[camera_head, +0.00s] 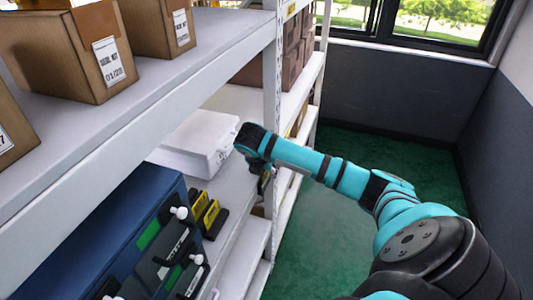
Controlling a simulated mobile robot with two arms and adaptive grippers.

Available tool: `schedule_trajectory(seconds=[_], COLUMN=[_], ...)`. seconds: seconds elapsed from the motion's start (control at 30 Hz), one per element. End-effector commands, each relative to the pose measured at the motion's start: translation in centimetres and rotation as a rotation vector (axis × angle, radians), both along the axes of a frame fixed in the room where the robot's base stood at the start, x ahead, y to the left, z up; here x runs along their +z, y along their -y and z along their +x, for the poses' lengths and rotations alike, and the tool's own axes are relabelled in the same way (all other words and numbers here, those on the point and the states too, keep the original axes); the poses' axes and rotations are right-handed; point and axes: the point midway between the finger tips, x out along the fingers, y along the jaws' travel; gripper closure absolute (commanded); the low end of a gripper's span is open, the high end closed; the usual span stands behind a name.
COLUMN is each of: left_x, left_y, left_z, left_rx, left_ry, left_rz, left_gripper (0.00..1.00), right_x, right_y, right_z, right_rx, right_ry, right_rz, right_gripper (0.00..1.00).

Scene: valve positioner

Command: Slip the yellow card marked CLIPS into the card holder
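My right arm reaches in from the right to the shelf rack. Its gripper (264,182) points down beside the rack's upright, seen small and partly turned away. A small dark yellow patch shows at its fingertips; I cannot tell if it is a card, or if the fingers are shut. Two yellow pieces (210,214) stand upright in black stands on the middle shelf; no word CLIPS is legible on them. A blue cabinet (95,232) beside them has dark fronts with white knobs and a green label (148,236). I cannot make out which part is the card holder. My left gripper is out of view.
A white case (203,138) lies on the middle shelf behind the yellow pieces. Cardboard boxes (75,50) stand on the upper shelf (170,85), which overhangs the cabinet. The rack's upright (272,90) is close to my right wrist. The green floor (325,240) is clear.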

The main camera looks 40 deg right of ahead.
Motion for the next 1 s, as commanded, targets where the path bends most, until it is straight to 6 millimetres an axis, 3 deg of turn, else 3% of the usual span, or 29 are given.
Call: schedule_trajectory(seconds=[0.47, 1.0], left_x=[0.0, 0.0], left_y=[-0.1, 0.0], left_z=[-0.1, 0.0], left_rx=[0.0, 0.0], left_ry=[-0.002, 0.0], left_rz=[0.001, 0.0], left_gripper=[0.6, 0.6], right_x=[0.8, 9.6], right_y=[-0.5, -4.8], right_z=[0.1, -2.0], right_rx=[0.005, 0.007], right_ry=[0.009, 0.012], right_rz=[0.004, 0.001], right_gripper=[0.67, 0.67])
